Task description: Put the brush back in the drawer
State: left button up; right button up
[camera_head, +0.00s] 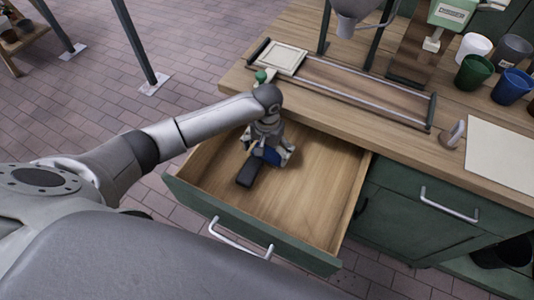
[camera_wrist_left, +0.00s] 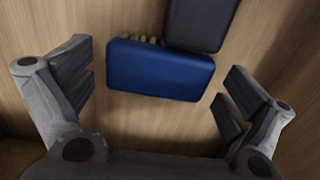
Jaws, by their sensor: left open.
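The drawer (camera_head: 310,190) is pulled open, with a green front and pale wooden inside. A blue block (camera_wrist_left: 160,70) with short tan tufts along one edge, which looks like the brush, lies on the drawer floor; part of it shows in the head view (camera_head: 270,156). A dark grey block (camera_head: 246,174) lies against or close to it, also in the wrist view (camera_wrist_left: 200,22); I cannot tell whether they are one piece. My left gripper (camera_head: 267,148) is inside the drawer, fingers open, pointing down, one on each side of the blue block. My right gripper is out of view.
The wooden worktop (camera_head: 310,110) borders the drawer behind. On it are a rail frame (camera_head: 365,92), a green cup (camera_head: 474,72), a blue cup (camera_head: 512,86) and a pale board (camera_head: 503,155). The drawer's right half is clear.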

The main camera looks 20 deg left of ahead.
aim_at(267, 154)
pick_arm(q)
notch_tip(267, 154, up, 10)
dwell(0.3)
jog(key=shift+p, duration=0.3)
